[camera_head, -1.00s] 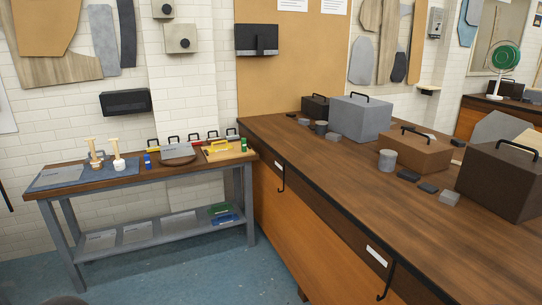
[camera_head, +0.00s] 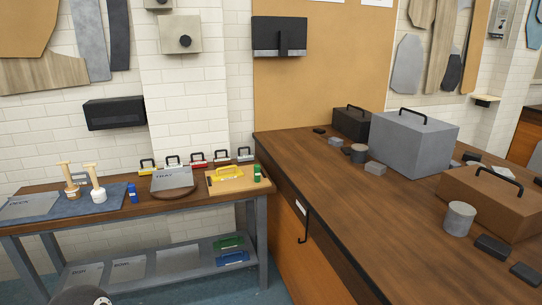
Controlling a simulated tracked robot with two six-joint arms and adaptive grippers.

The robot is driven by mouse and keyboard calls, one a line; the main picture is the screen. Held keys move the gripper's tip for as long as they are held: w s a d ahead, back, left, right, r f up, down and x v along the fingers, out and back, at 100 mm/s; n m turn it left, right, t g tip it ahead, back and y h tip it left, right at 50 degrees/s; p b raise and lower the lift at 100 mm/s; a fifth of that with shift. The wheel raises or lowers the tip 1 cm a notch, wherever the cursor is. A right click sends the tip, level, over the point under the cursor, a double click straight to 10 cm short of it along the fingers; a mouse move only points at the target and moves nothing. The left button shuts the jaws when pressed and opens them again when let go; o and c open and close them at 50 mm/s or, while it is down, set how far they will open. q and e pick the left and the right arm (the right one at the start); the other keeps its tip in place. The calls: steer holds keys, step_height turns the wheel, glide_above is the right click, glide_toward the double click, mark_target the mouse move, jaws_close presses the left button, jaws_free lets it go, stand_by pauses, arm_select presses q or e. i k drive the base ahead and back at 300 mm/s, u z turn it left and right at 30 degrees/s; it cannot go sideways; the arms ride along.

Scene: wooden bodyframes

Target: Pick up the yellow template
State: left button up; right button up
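The yellow template (camera_head: 229,173), a flat piece with a raised handle, lies on a tan wooden board (camera_head: 216,188) at the right end of the small workbench (camera_head: 150,210). A small green object (camera_head: 257,173) stands at the right side of the same board. A green template-like piece (camera_head: 229,242) and a blue one (camera_head: 232,258) lie on the bench's lower shelf. Neither of my grippers can be made out in the head view; only a dark rounded part, cut off, shows at the bottom left edge.
A grey tray (camera_head: 172,178) on a round brown base, a blue mat (camera_head: 82,203) with two pale upright tools, and a row of handled pieces share the bench top. A long brown counter (camera_head: 330,190) with boxes stands at the right. Blue floor shows below.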

mark_target(218, 177)
steer(key=u, duration=0.25)
steer(key=i, duration=1.4)
steer(key=u, duration=0.65)
steer(key=i, duration=0.9)
steer(key=u, duration=0.4)
